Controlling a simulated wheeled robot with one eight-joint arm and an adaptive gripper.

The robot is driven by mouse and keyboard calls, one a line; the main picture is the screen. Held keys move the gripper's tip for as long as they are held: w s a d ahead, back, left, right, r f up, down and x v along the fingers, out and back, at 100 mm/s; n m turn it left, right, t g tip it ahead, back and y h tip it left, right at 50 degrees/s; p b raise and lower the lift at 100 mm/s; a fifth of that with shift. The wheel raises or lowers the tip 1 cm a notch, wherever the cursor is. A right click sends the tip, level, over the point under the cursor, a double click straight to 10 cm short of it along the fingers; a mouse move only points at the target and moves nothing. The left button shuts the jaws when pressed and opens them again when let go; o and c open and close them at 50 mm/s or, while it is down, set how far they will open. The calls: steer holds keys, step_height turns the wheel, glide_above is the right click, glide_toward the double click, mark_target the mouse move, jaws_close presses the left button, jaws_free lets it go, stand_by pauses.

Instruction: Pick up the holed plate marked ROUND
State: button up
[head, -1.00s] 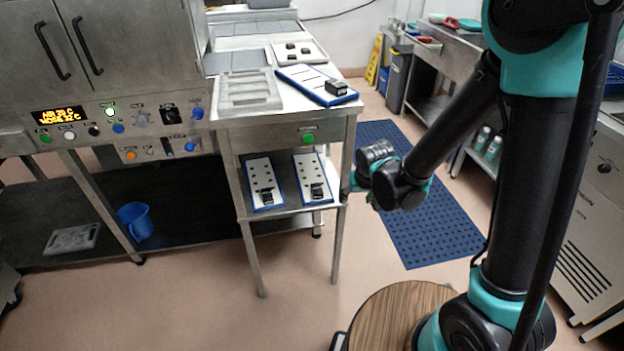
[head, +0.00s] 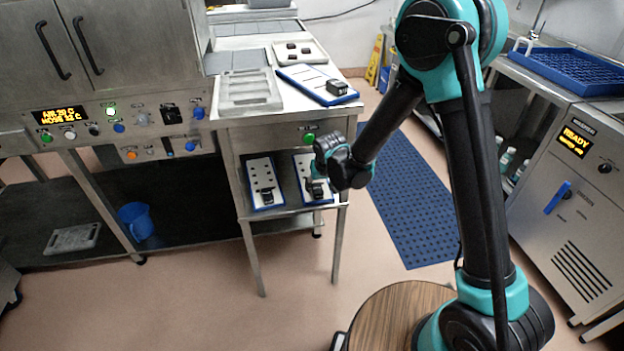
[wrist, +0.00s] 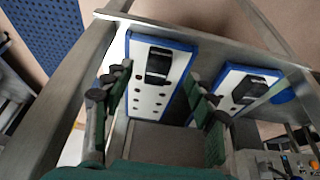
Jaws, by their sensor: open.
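Two white holed plates with blue edges lie on the lower shelf of the steel table, each with a black block on it. The left one (head: 261,171) is clear in the head view and also shows at the right of the wrist view (wrist: 229,79). The right one (head: 303,164) is partly hidden behind my gripper (head: 322,160) and fills the middle of the wrist view (wrist: 150,101). No ROUND marking is readable on either. In the wrist view my open, empty gripper (wrist: 157,100) has its fingers either side of the right plate; contact cannot be told.
The steel tabletop (head: 290,105) overhangs the shelf, with a leg (head: 339,235) beside my gripper. On top are a pale tray (head: 248,90) and a blue-edged board (head: 305,82) with a black block. A blue mat (head: 415,210) lies on the open floor.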

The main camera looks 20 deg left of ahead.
mark_target(318, 189)
steer(key=w+f, duration=0.1)
steer(key=w+a+f, duration=0.1)
steer(key=w+f, duration=0.1)
steer(key=shift+a, duration=0.35)
steer(key=shift+x, duration=0.85)
steer(key=shift+s, duration=0.1)
steer(key=shift+c, duration=0.5)
jaws_close()
